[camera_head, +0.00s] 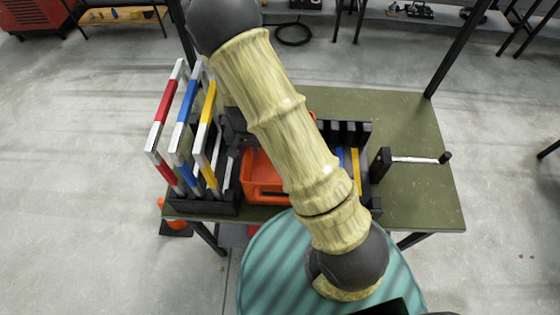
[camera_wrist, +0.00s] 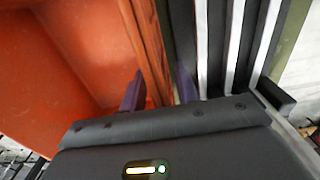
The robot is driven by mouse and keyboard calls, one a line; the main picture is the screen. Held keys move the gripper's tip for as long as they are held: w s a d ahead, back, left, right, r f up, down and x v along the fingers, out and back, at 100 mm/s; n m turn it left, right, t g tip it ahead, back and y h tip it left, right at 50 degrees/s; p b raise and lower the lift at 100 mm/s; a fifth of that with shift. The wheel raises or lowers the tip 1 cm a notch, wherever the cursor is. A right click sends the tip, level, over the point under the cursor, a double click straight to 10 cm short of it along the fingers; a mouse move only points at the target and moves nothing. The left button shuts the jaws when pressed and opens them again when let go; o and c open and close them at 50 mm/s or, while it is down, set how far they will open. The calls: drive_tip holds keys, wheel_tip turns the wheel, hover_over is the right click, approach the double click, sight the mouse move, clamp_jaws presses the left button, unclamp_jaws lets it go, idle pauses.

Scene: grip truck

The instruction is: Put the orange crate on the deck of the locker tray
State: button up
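The orange crate (camera_head: 262,183) is over the middle of the olive table, partly hidden behind my arm. It fills the left of the wrist view (camera_wrist: 85,45), where I look into its empty-looking inside. My gripper (camera_wrist: 160,90) straddles the crate's side wall, one dark finger inside and one outside. The fingers sit close against the wall and appear shut on it. My gripper is hidden in the head view. I cannot tell whether the crate rests on something or hangs just above it. I cannot clearly make out the locker tray or its deck.
A black rack (camera_head: 205,207) at left holds upright frames with red, blue and yellow bands. A black slotted rack (camera_head: 345,132) stands right of the crate. A black clamp with a metal rod (camera_head: 415,160) lies farther right. The olive table (camera_head: 405,115) is clear at the back right.

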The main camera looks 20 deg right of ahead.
idle(0.4)
clamp_jaws()
drive_tip(key=shift+w, duration=0.1)
idle(1.2)
